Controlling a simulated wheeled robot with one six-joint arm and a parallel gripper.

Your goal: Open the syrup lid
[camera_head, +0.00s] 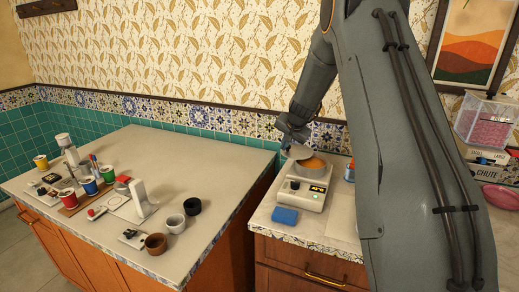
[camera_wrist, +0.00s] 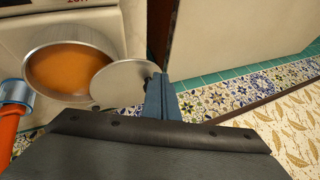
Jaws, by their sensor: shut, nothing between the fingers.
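The syrup pot (camera_head: 311,172) stands on a white heater (camera_head: 301,192) with a lit display. In the wrist view the pot (camera_wrist: 30,85) is round and metal, and orange syrup (camera_wrist: 70,68) shows inside. The grey round lid (camera_wrist: 122,84) is off to one side, overlapping the pot's rim and leaving most of the opening uncovered. The lid (camera_head: 299,152) looks tilted at the pot's left side in the head view. My gripper (camera_head: 287,146) is shut and empty, beside the lid. In the wrist view its fingertips (camera_wrist: 158,82) are at the lid's outer edge; contact is unclear.
A blue sponge (camera_head: 285,216) lies before the heater. The left counter (camera_head: 205,155) holds cups and tools, with its back part clear. The tiled wall (camera_head: 225,121) is close behind my gripper.

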